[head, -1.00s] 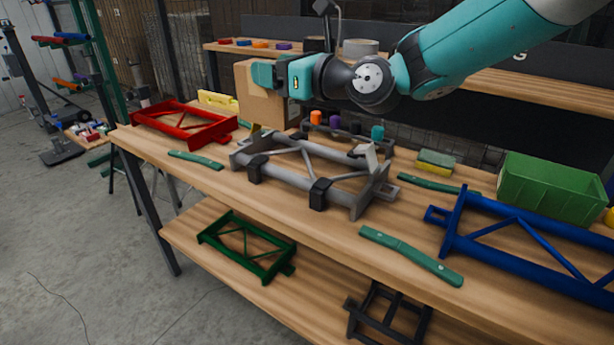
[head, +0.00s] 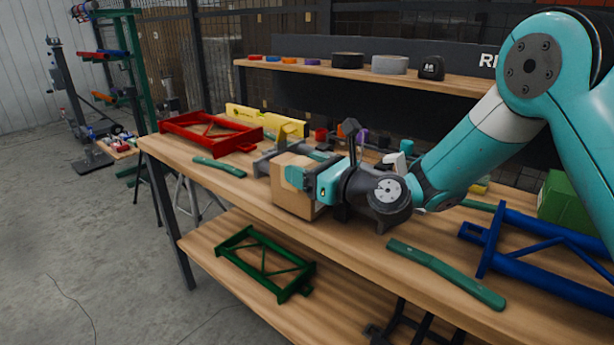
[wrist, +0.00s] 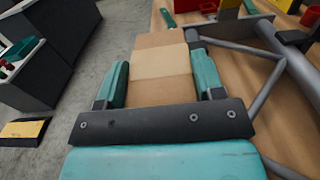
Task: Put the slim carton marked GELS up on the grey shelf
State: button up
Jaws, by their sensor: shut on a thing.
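A plain brown cardboard carton (head: 291,198) with a lighter tape band is held in my gripper (head: 304,178). In the wrist view the carton (wrist: 160,64) sits between the two teal fingers of my gripper (wrist: 160,78), which are shut on it. No GELS marking shows on its visible faces. The carton is low, by the front edge of the workbench, in front of a grey tubular frame (head: 263,162). I cannot tell whether it touches the bench. A raised wooden shelf (head: 330,71) runs along the back; no clearly grey shelf is in view.
The shelf holds tape rolls (head: 390,65), a black tape measure (head: 431,67) and small coloured rings. A green frame (head: 262,262) lies below.

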jog(key=shift+f, duration=0.3)
jog(key=o, duration=0.7)
jog(key=shift+f, duration=0.15)
jog(key=o, duration=0.5)
